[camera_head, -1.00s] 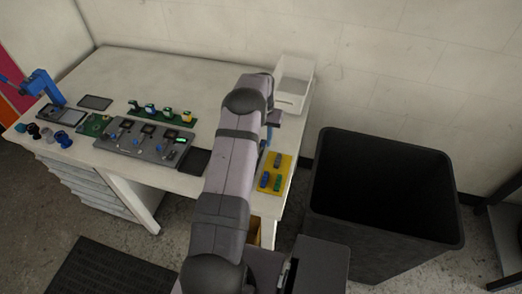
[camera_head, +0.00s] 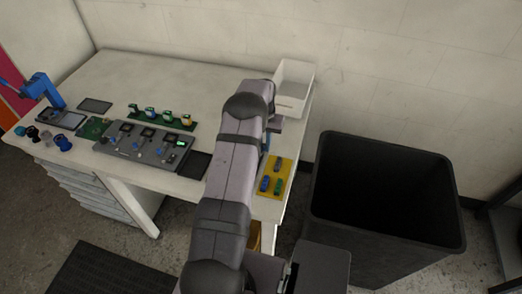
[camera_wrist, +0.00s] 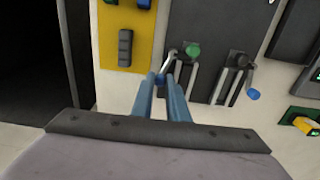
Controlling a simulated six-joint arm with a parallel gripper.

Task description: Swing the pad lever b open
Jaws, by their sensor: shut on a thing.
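In the wrist view, a dark grey panel (camera_wrist: 208,75) carries two metal levers in slots. One lever (camera_wrist: 166,62) has a blue tip that sits between the blue fingers of my gripper (camera_wrist: 162,80). My gripper is shut on it, and the fingers hide part of it. A green knob (camera_wrist: 193,49) is near that lever's upper end. The second lever (camera_wrist: 240,78) is to the right, free, with a blue tip slanting down and right. I see no label telling which is lever b. In the head view my arm hides the gripper and this panel.
A yellow board (camera_wrist: 127,50) with small blocks is left of the panel; it also shows in the head view (camera_head: 285,165). A black bin (camera_head: 325,215) stands right of the table. A white tray (camera_head: 291,102) is at the table's back corner. A grey console (camera_head: 130,152) stands left of my arm.

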